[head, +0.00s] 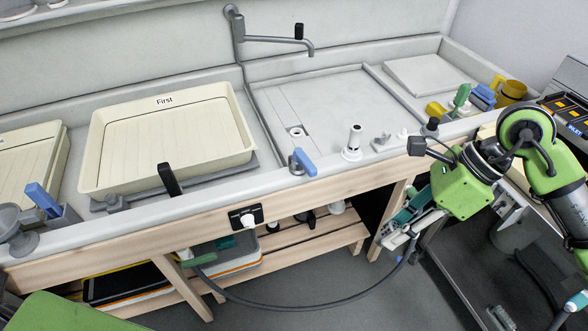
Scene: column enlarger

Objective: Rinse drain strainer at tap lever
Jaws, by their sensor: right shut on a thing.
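My right gripper (393,240) is low in front of the bench at the right, pointing down and left. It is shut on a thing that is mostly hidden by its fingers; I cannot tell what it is. A small round white fitting (296,132), perhaps the drain strainer, sits in the shallow sink (340,100), well apart from the gripper. A grey swing-arm tap (275,40) is on the back wall, with a black lever (299,31) near its spout. My left gripper is out of view.
A cream tray (165,183) marked "First" stands left of the sink. A white cylinder (354,140) stands on the front rim. A dark hose (300,307) loops between the lower shelf and the right gripper area. Yellow, green and blue items (483,96) crowd the right end.

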